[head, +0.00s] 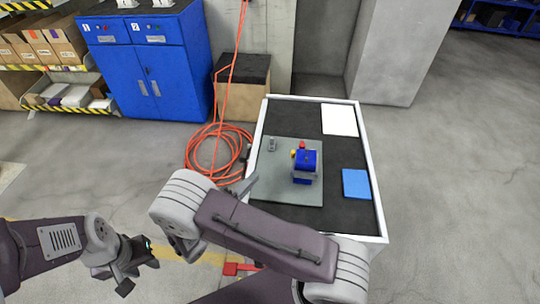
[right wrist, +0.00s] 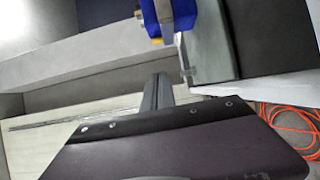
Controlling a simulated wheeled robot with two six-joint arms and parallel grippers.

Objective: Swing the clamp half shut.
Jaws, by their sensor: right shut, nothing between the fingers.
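A blue block-shaped device (head: 305,167) stands on a grey plate (head: 285,195) on the table. It has a red part (head: 302,145) on top and a yellow part (head: 294,153) at its left. I cannot tell which part is the clamp. In the right wrist view a blue piece (right wrist: 181,14) shows at the top, beside a grey metal part (right wrist: 208,50). My right gripper (head: 248,182) is shut and empty, left of the device and apart from it; its fingers (right wrist: 158,88) point toward the device. My left gripper (head: 140,276) looks open and empty, low at the left, off the table.
A small grey part (head: 272,144) sits on the plate's far left. A white square (head: 339,119) and a blue square (head: 356,184) lie on the table's dark top. An orange hose (head: 215,150) coils on the floor at the left, near a blue cabinet (head: 150,65).

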